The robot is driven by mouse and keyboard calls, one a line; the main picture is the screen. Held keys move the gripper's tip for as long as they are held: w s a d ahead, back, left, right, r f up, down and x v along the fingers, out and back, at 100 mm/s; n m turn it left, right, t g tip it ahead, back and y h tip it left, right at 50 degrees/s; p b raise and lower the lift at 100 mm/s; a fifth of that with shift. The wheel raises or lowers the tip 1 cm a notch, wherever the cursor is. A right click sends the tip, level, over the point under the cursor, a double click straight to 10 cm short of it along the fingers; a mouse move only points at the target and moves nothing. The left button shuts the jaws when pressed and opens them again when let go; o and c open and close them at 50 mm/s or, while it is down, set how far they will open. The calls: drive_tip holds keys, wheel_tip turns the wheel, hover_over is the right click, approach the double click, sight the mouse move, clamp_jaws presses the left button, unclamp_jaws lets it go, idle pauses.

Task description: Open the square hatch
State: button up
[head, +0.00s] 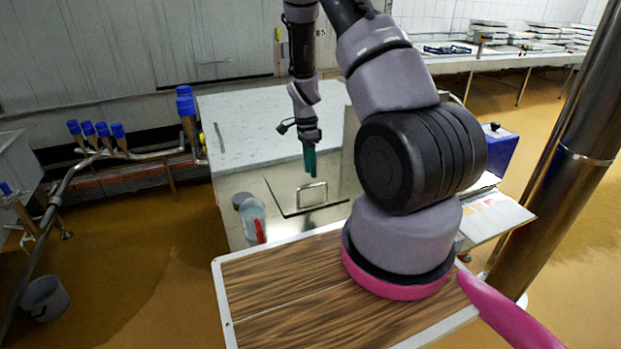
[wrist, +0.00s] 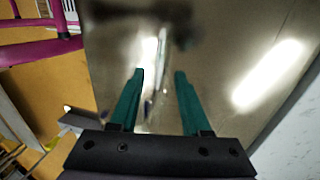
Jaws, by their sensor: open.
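The square hatch (head: 285,190) is a shiny metal lid in the top of the table, outlined by dark edges, and it looks flush with the surface. Its metal loop handle (head: 312,186) stands up near the middle of the visible part. My arm hides part of the right side. My gripper (head: 310,172) points down with teal fingers just above and behind the handle, apart from the lid as far as I can tell. In the wrist view my gripper (wrist: 158,75) is open over reflective metal. A bright streak lies between the fingers; I cannot tell whether it is the handle or a reflection.
A clear bluish jug (head: 252,215) with a red part and a small grey round thing (head: 241,200) stand left of the hatch. The pale worktop (head: 255,125) behind is mostly bare. A blue box (head: 499,150) stands at right, near a steel column (head: 570,150).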

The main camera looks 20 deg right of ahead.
drive_tip(key=shift+s+f, duration=0.2)
drive_tip(key=shift+f, duration=0.75)
drive_tip(key=shift+s+f, duration=0.2)
drive_tip(key=shift+f, duration=0.7)
clamp_jaws()
